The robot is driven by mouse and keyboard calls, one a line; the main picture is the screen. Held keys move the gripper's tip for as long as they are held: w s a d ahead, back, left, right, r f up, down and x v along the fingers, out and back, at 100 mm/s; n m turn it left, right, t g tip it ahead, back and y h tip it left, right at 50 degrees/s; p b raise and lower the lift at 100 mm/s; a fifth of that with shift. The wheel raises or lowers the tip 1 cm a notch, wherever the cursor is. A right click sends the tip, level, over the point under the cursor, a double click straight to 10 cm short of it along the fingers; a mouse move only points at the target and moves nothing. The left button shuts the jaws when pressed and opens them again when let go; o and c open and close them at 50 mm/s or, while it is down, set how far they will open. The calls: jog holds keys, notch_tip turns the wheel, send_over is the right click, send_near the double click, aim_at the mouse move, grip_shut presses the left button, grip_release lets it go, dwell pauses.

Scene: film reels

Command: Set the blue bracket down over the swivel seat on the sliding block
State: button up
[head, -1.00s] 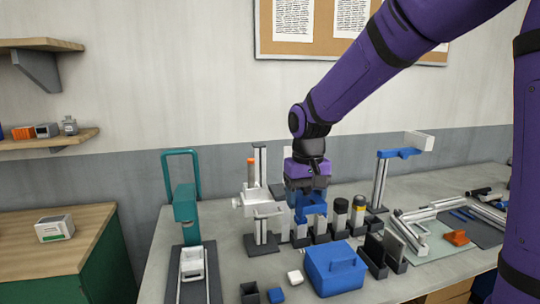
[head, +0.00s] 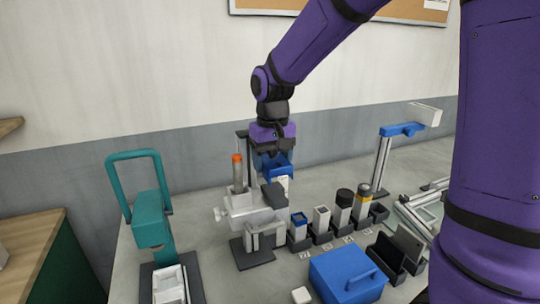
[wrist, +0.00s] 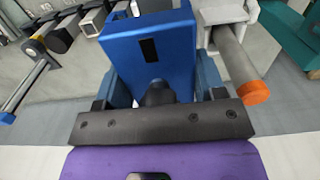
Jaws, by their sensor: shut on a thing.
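My gripper (head: 272,152) is shut on the blue bracket (head: 281,170), which hangs below the fingers. In the wrist view the bracket (wrist: 150,50) fills the middle, with a dark slot in its face. The white sliding block (head: 243,207) with its upright orange-tipped rod (head: 237,172) stands just left of and below the bracket in the head view. In the wrist view the rod (wrist: 236,60) runs close beside the bracket's right side. A white upright piece (head: 284,185) shows right under the bracket. The swivel seat cannot be told for certain, and I cannot tell whether the bracket touches anything.
A teal press (head: 150,215) stands at the left. A row of dark holders with upright parts (head: 342,208) runs right of the block. A blue box (head: 343,277) sits in front. A blue-armed stand (head: 402,130) is at the right. Bench behind the row is clear.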

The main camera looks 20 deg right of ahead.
aim_at(272, 189)
jog(key=shift+f, duration=2.2)
jog(key=shift+f, duration=0.8)
